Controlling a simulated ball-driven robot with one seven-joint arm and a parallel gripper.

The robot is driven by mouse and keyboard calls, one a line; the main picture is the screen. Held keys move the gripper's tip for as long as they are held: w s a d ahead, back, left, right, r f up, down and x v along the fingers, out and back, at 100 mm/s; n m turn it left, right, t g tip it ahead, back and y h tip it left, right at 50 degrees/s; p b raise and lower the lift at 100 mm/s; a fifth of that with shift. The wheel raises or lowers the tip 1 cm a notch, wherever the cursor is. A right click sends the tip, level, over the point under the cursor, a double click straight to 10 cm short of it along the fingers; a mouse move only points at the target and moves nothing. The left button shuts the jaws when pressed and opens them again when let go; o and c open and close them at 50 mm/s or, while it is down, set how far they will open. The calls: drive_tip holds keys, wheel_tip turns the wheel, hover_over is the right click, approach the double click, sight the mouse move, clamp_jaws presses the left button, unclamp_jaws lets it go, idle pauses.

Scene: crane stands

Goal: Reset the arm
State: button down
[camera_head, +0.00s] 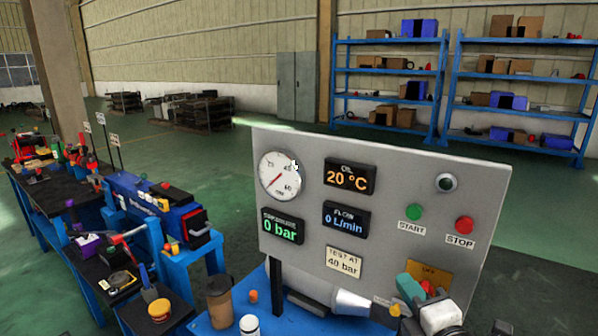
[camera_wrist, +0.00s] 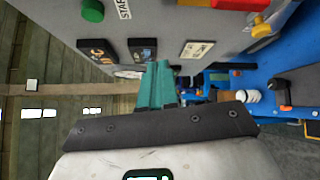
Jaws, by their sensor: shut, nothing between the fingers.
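My gripper (camera_wrist: 157,70) has teal fingers that are closed together with nothing between them. In the head view my gripper (camera_head: 413,272) is at the lower right, in front of the grey control panel (camera_head: 300,228). It partly covers the yellow OFF plate (camera_head: 430,270) and a red and yellow lever, which also shows in the wrist view (camera_wrist: 262,29). In the wrist view the panel (camera_wrist: 175,22) appears turned sideways beyond the fingers. I cannot tell the exact gap between fingers and panel.
The panel carries a gauge (camera_head: 281,176), displays, a green START button (camera_head: 414,212) and a red STOP button (camera_head: 464,225). Cluttered benches are left; shelves (camera_head: 388,71) stand far behind open floor.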

drive_tip(key=s+d+f+m+g+h, duration=0.15)
drive_tip(key=s+f+m+g, duration=0.35)
drive_tip(key=f, duration=0.5)
drive_tip(key=s+d+f+m+g, duration=0.25)
drive_tip(key=s+f+m, duration=0.25)
drive_tip(key=s+f, duration=0.3)
drive_tip(key=s+d+f+m+g, duration=0.1)
drive_tip(key=s+f+m+g, duration=0.3)
drive_tip(key=s, duration=0.6)
drive_tip(key=s+d+f+m+g, duration=0.2)
drive_tip(key=s+f+m+g, duration=0.3)
drive_tip(key=s+f+m, duration=0.3)
drive_tip(key=s, duration=0.3)
drive_tip(key=shift+s, duration=0.25)
